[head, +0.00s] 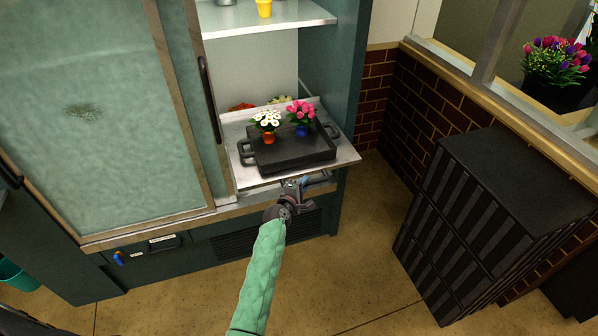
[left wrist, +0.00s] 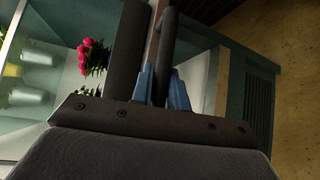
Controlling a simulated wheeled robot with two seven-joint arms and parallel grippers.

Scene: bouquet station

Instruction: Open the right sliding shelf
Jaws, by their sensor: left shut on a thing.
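The right sliding shelf (head: 345,157) is a pale metal board that sticks out of the right side of the cabinet. A black tray (head: 290,156) lies on it, with white flowers in an orange pot (head: 269,138) and pink flowers in a blue pot (head: 302,130). My left gripper (head: 300,182) is at the shelf's front edge, shut on the shelf's handle bar (head: 321,180). In the left wrist view the dark bar (left wrist: 167,40) runs between the blue fingertips (left wrist: 160,88). My right gripper is not in view.
A glass sliding door (head: 90,110) with a dark handle covers the cabinet's left side. Above is a fixed shelf (head: 270,20) with a yellow pot (head: 264,8). Stacked black crates (head: 500,210) stand at the right. The floor (head: 360,260) between them and the cabinet is clear.

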